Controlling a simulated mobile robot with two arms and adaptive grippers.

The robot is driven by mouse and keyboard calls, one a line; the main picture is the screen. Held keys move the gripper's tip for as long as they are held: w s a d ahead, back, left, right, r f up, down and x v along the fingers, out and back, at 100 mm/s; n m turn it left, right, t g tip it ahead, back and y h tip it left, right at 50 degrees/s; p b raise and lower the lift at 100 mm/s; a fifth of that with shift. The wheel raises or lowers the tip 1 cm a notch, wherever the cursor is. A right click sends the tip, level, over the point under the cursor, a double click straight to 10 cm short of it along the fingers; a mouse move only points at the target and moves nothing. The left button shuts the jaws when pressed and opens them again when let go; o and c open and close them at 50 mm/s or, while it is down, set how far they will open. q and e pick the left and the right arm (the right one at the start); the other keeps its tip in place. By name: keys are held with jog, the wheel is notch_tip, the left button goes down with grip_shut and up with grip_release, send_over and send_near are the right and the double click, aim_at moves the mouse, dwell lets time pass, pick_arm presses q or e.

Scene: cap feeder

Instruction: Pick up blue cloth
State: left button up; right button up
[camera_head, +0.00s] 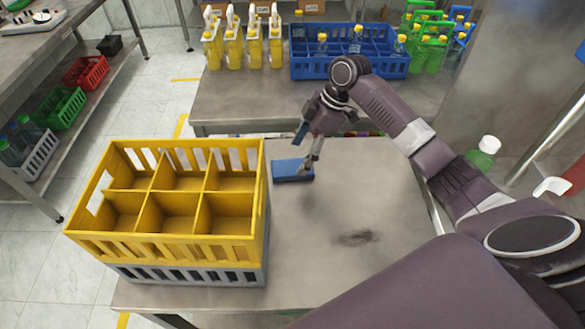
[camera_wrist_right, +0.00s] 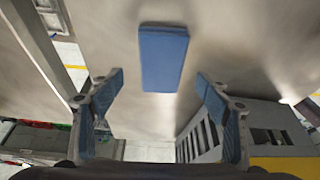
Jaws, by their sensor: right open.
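The blue cloth (camera_head: 291,170) is a flat blue block lying on the grey metal table (camera_head: 330,270), just right of the yellow crate in the head view. My right gripper (camera_head: 307,148) is over the far part of the table, close to the cloth, and one finger overlaps its right end in the picture. In the right wrist view the cloth (camera_wrist_right: 163,58) lies ahead of the fingertips, centred between them. The right gripper (camera_wrist_right: 160,95) is open and empty there. Contact with the cloth does not show. My left gripper is not in view.
A yellow crate (camera_head: 150,243) with empty compartments sits on a grey crate (camera_head: 195,275) at the table's left. A dark smudge (camera_head: 357,237) marks the tabletop. Behind stand a blue crate (camera_head: 350,68) and yellow bottles (camera_head: 254,50). The front middle of the table is clear.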

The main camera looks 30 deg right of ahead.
aim_at(293, 166)
jog(key=x, duration=0.4)
jog(key=shift+a+f+p, duration=0.1)
jog(key=shift+f+p, duration=0.05)
jog(key=shift+p, duration=0.2)
jog(key=shift+c, duration=0.7)
jog(key=c, duration=1)
notch_tip(293, 166, up, 20)
jog(key=shift+r+b, duration=0.1)
jog(key=shift+b, duration=0.65)
